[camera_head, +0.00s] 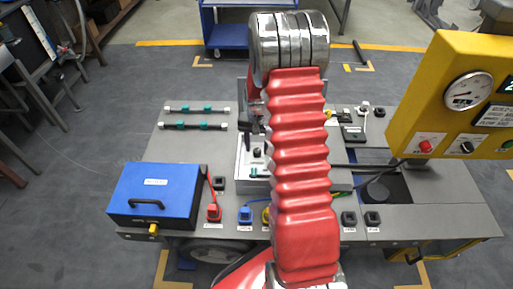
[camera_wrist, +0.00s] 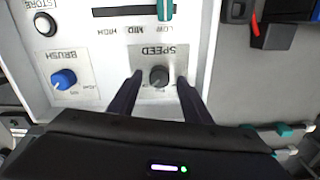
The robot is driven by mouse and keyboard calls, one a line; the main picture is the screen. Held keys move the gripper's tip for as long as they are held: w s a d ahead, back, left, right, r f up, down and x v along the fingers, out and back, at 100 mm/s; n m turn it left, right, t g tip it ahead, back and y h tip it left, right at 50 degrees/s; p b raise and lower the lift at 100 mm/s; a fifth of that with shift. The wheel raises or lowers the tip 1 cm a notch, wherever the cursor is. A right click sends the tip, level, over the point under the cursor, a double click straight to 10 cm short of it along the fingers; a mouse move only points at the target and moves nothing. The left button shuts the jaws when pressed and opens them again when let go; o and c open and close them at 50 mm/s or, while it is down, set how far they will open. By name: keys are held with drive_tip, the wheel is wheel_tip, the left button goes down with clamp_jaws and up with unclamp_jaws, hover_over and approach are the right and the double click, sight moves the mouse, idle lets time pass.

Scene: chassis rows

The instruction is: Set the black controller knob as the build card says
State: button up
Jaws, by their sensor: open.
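My gripper (camera_wrist: 159,79) is open. Its two dark fingers lie left and right of the knob, with a gap on each side. I cannot make out a readable build card in either view.
A blue box (camera_head: 155,195) stands left on the bench. A yellow panel with a gauge (camera_head: 468,91) stands right.

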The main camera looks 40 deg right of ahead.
drive_tip(key=shift+f, duration=0.35)
drive_tip(key=shift+c, duration=0.3)
drive_tip(key=c, duration=0.9)
drive_tip(key=shift+a, duration=0.2)
drive_tip(key=shift+c, duration=0.6)
drive_tip(key=shift+d, duration=0.1)
